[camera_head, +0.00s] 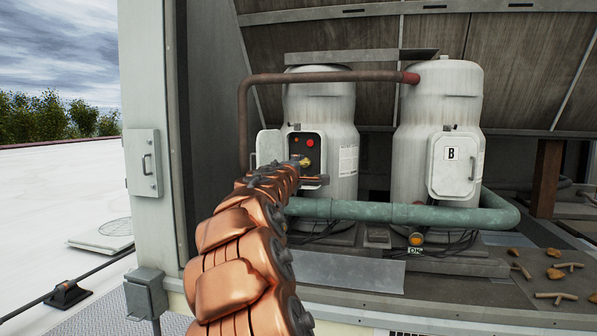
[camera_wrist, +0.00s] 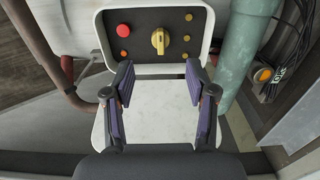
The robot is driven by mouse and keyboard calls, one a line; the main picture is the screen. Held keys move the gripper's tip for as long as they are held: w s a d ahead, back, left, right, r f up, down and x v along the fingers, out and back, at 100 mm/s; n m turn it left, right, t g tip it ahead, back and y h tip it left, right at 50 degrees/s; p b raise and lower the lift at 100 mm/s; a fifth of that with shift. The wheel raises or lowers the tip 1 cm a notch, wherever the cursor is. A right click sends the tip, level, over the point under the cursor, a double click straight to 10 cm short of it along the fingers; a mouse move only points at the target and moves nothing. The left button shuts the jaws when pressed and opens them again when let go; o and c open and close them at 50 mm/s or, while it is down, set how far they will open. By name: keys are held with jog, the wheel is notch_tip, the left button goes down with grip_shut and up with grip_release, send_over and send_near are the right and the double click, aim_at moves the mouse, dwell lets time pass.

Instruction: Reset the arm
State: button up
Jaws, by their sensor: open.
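My gripper (camera_wrist: 162,88) is open, its two purple-padded fingers spread wide with nothing between them. The white box door (camera_wrist: 152,112) hangs open behind the fingers. In the head view my copper-coloured arm reaches up to the box (camera_head: 306,145) on the left tank, and my gripper is mostly hidden behind the arm.
A green pipe (camera_head: 380,212) runs low in front of both tanks, and a brown pipe (camera_head: 320,77) crosses above. Rubble (camera_head: 555,273) lies at right. The pale roof (camera_head: 60,200) at left is mostly open.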

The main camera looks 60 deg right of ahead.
dwell(0.7)
jog(key=s+a+f+m+g+y+p, duration=0.25)
jog(key=s+a+f+y, duration=0.45)
jog(key=a, duration=0.8)
jog(key=s+a+f+m+g+y+p, duration=0.15)
jog(key=s+a+f+p, duration=0.3)
jog(key=a+f, duration=0.75)
jog(key=s+a+f+m+g+y+p, duration=0.1)
jog(key=s+a+f+m+y+p, duration=0.35)
jog(key=a, duration=1.35)
jog(key=s+a+f+n+g+y, duration=0.2)
jog(key=s+a+n+g+y, duration=0.1)
jog(key=s+a, duration=0.9)
jog(key=shift+s+f+n+y, duration=0.3)
jog(key=shift+s+n+y, duration=0.2)
jog(key=shift+n, duration=0.15)
jog(key=shift+d, duration=0.1)
jog(key=shift+c, duration=1)
jog(key=shift+d, duration=0.1)
jog(key=shift+c, duration=0.4)
